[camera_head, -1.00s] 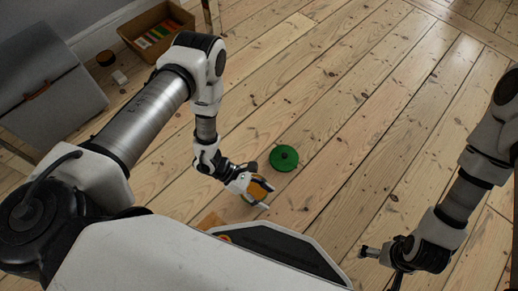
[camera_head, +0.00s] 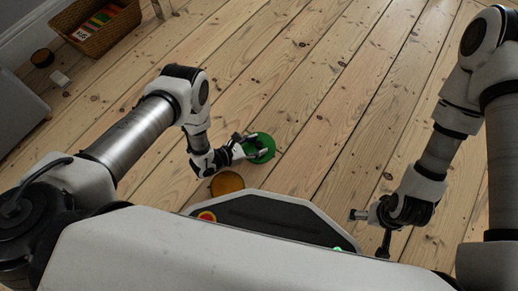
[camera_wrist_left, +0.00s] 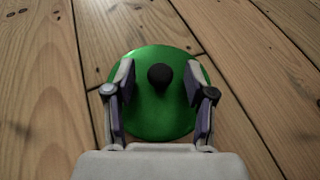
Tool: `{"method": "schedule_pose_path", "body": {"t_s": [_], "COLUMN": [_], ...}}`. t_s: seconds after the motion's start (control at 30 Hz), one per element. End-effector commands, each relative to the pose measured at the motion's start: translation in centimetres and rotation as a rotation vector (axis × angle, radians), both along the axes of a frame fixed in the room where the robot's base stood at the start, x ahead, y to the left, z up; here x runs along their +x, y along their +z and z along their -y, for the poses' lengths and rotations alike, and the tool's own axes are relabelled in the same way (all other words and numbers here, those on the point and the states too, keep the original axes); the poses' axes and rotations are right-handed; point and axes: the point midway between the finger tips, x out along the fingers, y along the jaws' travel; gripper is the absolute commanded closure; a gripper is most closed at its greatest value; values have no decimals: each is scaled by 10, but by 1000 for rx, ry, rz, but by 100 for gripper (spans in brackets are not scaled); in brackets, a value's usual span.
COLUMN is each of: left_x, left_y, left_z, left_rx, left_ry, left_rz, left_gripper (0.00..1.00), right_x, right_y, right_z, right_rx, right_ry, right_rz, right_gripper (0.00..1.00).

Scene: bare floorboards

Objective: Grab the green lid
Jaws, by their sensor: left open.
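The green lid (camera_head: 265,155) is a round disc lying flat on the floorboards, and its left part is hidden by my left gripper in the head view. In the left wrist view the lid (camera_wrist_left: 156,116) has a black knob (camera_wrist_left: 159,76) at its middle. My left gripper (camera_head: 248,144) is open over the lid. In the wrist view its two fingers (camera_wrist_left: 158,74) stand to either side of the knob, with clear gaps. I cannot tell whether they touch the lid. My right gripper (camera_head: 370,229) is off to the right with its fingers apart and empty.
An orange-brown round thing (camera_head: 227,183) lies near the lid, close to my base. At the upper left are a wicker basket (camera_head: 95,38) with colourful contents, a dark round thing (camera_head: 42,58), a small white item (camera_head: 60,78) and a grey box (camera_head: 18,115).

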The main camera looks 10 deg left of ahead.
Motion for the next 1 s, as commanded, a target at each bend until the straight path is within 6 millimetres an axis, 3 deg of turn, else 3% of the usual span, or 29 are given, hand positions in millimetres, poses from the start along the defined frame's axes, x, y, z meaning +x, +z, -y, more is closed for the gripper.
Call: {"method": "schedule_pose_path", "body": {"t_s": [0.17,0.3,0.73,1.0], "left_x": [0,0,-1,-1], "left_y": [1,1,5,38], "left_z": [0,0,0,0], "left_rx": [0,1,1,1], "left_ry": [0,0,0,-1], "left_rz": [-1,-2,-2,-2], "left_gripper": [49,99,100,100], "right_x": [1,1,0,-1], "right_y": [2,2,5,33], "right_z": [0,0,0,-1], "right_rx": [0,0,0,1], "right_ry": [0,0,0,5], "right_rz": [2,1,0,-3], "right_gripper": [0,0,0,0]}}
